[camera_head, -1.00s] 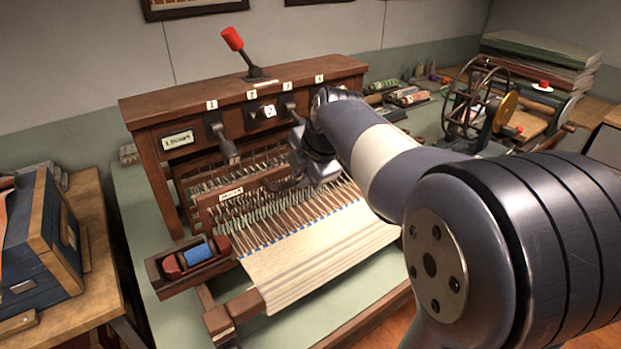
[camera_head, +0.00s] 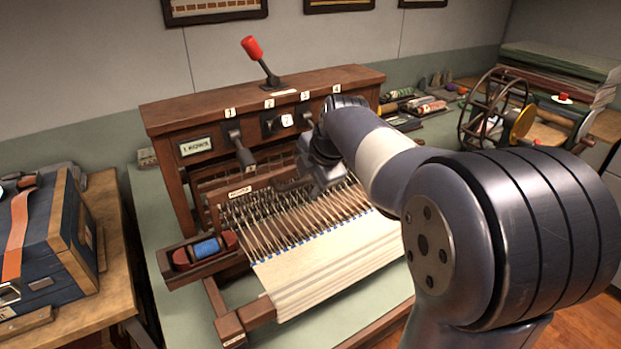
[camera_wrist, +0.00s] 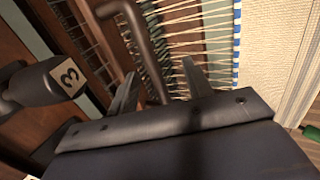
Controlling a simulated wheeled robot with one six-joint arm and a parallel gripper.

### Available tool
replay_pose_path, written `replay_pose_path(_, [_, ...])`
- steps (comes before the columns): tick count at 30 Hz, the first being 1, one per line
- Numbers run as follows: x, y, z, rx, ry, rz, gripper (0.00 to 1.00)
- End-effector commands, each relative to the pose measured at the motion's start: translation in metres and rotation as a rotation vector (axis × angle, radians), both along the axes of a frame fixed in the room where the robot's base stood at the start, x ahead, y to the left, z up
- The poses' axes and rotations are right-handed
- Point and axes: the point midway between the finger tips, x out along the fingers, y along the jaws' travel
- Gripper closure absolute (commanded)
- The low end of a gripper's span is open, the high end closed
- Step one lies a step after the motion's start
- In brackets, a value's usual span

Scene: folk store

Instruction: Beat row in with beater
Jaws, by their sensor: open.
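The wooden loom (camera_head: 150,125) stands on the green-topped table with a sign reading "1 ROWS". The labelled beater (camera_head: 222,195) is a wooden bar across the threads, behind the woven cloth (camera_head: 325,268). Blue weft marks run along the cloth's back edge. My gripper (camera_head: 322,178) is over the right part of the beater and hides it there. In the wrist view my gripper (camera_wrist: 160,78) is open, its two fingers on either side of a dark bent handle (camera_wrist: 136,30). I cannot tell whether either finger touches the handle.
Numbered levers stand on the loom; lever 3 (camera_wrist: 30,85) is close to my gripper in the wrist view. A red-knobbed lever (camera_head: 251,48) rises from the top. A shuttle with blue thread (camera_head: 207,249) lies in a tray at left. A spoked winding wheel (camera_head: 490,110) stands at right.

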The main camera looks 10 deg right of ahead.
Motion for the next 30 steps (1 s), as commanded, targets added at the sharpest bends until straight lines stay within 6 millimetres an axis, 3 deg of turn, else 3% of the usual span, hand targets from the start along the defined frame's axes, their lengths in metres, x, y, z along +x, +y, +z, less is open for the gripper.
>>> replay_pose_path(16, [0.000,0.000,0.004,0.000,-0.004,0.000,0.45])
replay_pose_path(30, [-0.017,-0.006,0.036,0.000,-0.004,0.000,0.45])
